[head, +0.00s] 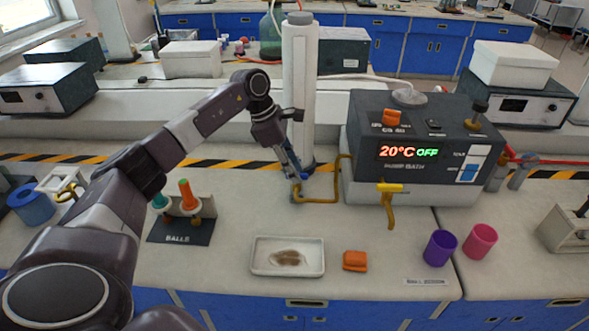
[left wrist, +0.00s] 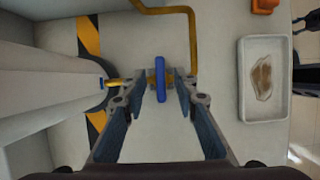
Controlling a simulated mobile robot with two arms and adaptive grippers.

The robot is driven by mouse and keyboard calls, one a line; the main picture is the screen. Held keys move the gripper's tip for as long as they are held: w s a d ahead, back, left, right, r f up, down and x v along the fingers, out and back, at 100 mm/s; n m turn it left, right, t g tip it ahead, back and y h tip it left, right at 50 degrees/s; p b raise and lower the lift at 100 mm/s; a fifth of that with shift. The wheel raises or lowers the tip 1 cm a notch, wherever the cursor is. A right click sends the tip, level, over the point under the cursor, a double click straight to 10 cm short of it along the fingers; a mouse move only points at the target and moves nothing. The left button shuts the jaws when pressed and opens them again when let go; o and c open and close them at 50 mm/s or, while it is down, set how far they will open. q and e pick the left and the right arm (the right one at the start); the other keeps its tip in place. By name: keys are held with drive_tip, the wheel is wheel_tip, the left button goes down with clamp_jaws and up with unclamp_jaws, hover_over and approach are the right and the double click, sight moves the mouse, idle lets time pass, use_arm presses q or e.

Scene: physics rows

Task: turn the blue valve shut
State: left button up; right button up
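The blue valve (left wrist: 161,79) has a narrow blue handle on a brass body, in line with a yellow pipe (left wrist: 193,30). In the head view the blue valve (head: 302,175) is partly hidden by my gripper, at the foot of the white column. My left gripper (head: 292,168) is over it, pointing down. In the left wrist view the fingers of my left gripper (left wrist: 161,88) stand on either side of the blue handle, with a gap visible on both sides. My right gripper is not in view.
A second, yellow valve handle (head: 390,187) is to the right, before the heater box (head: 418,140). The white column (head: 299,90) stands close behind my gripper. A white tray (head: 262,269), an orange block (head: 355,260) and two cups lie nearer the front edge.

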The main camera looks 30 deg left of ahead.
use_arm(q)
drive_tip(key=v, duration=1.2)
drive_tip(key=shift+d+f, duration=0.1)
drive_tip(key=shift+d, duration=0.05)
idle(0.3)
